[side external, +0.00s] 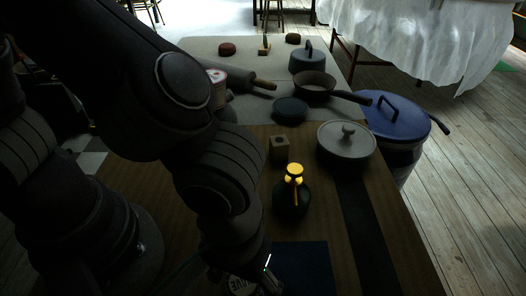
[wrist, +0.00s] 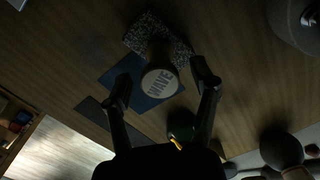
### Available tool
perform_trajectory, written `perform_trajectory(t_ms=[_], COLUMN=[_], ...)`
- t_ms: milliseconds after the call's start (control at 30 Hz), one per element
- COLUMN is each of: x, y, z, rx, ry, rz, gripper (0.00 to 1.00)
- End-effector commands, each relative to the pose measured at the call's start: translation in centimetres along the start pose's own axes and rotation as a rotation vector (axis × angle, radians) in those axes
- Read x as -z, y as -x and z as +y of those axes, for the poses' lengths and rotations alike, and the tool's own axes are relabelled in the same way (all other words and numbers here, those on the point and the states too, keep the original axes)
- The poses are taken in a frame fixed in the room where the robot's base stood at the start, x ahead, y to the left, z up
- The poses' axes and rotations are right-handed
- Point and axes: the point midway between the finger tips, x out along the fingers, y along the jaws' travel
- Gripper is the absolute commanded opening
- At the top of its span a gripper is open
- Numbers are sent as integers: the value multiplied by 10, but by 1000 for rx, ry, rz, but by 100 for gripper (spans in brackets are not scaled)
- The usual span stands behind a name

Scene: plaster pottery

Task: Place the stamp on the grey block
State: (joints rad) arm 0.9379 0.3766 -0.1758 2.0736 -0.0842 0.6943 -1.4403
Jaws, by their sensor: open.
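The stamp (wrist: 160,83), a round dark-sided piece with a pale end face reading "WAVE", is between my gripper's fingers in the wrist view. My gripper (wrist: 165,78) is open, with a finger on each side and a visible gap to the stamp. Behind the stamp is a speckled grey block (wrist: 141,28), partly covered by it. The stamp seems to stand on the block, but their contact is hidden. In the side view only part of the stamp's lettered face (side external: 243,286) shows at the bottom edge, beside my wrist; the speckled block is not visible there.
A dark blue mat (side external: 304,262) lies on the wooden table. A dark green vessel with a yellow top (side external: 291,202) stands just behind it. Farther back are a small holed cube (side external: 279,149), a lidded grey pot (side external: 347,150) and a pan (side external: 315,86). Bare table lies left of the vessel.

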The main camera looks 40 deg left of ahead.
Motion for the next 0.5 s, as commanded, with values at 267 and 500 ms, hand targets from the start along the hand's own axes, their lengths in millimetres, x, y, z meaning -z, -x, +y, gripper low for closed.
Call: perform_trajectory(t_ms=[267, 500], x=[0, 0], y=[40, 101], z=[2, 1], rx=[-10, -7], ry=[1, 1], rz=[2, 1], gripper=[61, 61])
